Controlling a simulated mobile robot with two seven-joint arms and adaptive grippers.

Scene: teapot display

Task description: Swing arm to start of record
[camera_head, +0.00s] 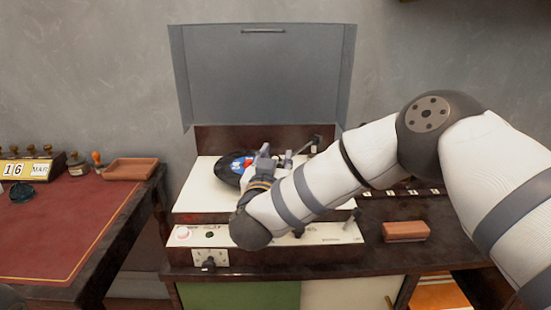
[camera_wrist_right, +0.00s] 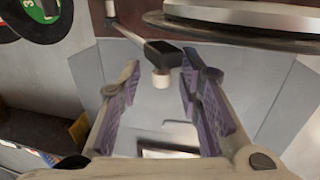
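The record player (camera_head: 200,195) stands on the cabinet with its grey lid (camera_head: 262,75) raised. A black record (camera_head: 226,172) with a blue and red label lies on it, partly hidden by my right arm. My right gripper (camera_head: 268,158) is over the deck at the record's right side. In the right wrist view the gripper (camera_wrist_right: 162,68) is open, its purple-padded fingers apart. A dark block with a pale stub on a thin rod, apparently the tonearm (camera_wrist_right: 165,50), shows between the fingertips; contact is not visible. The platter edge (camera_wrist_right: 240,25) is close by. My left gripper is not in view.
A red-topped desk (camera_head: 70,225) with a tray (camera_head: 131,169) and a date display (camera_head: 28,170) stands at left. A reddish-brown block (camera_head: 405,231) lies on the cabinet at right. A control panel (camera_head: 205,236) runs along the player's front. The open lid stands behind the deck.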

